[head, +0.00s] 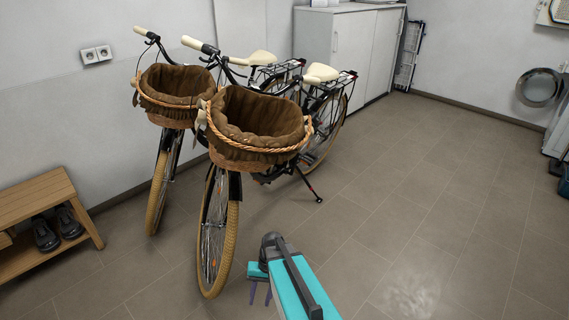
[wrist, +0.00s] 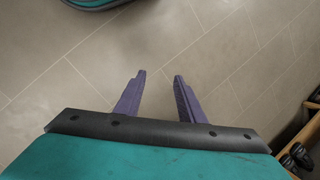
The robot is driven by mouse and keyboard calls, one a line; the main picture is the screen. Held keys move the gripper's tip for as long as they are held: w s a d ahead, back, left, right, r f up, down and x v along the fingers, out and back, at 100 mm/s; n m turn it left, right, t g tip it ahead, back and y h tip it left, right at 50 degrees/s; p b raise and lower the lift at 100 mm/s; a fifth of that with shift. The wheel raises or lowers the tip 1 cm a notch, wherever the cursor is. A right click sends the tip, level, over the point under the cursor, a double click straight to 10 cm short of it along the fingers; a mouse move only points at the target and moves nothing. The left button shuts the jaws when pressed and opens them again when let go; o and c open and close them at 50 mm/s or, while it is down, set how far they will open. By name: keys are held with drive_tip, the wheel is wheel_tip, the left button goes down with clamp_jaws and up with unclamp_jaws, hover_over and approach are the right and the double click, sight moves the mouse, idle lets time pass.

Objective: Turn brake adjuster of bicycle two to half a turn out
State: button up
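Two black bicycles stand side by side by the left wall, each with a cloth-lined wicker basket in front. The nearer bicycle (head: 233,188) has its front tyre (head: 232,250) toward me. The farther bicycle (head: 172,140) stands to its left, close to the wall. I cannot tell which is bicycle two. The brake adjusters are too small to make out. My gripper (head: 261,291) is low, to the right of the nearer front wheel and apart from it. In the wrist view my gripper (wrist: 160,76) has its purple fingers apart, with only floor tiles between them.
A wooden bench (head: 35,205) with dark shoes (head: 57,228) stands at the left; its edge also shows at the right of the wrist view (wrist: 300,133). A white cabinet (head: 350,50) stands behind the bicycles.

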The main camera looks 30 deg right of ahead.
drive_tip(key=s+a+f+n+g+h, duration=0.1)
drive_tip(key=s+a+f+n, duration=0.1)
drive_tip(key=s, duration=0.5)
drive_tip(key=s+a+f+n+g+h, duration=0.1)
drive_tip(key=s+a+f+n, duration=0.1)
drive_tip(key=s+f, duration=0.3)
drive_tip(key=s+a+f+n+g+h, duration=0.1)
drive_tip(key=s+a+f, duration=0.2)
drive_tip(key=s, duration=0.7)
drive_tip(key=shift+a+f+n+g+h, duration=0.35)
drive_tip(key=shift+a+n+g+h, duration=0.05)
drive_tip(key=shift+a, duration=0.45)
drive_tip(key=shift+c, duration=0.6)
drive_tip(key=shift+s, duration=0.1)
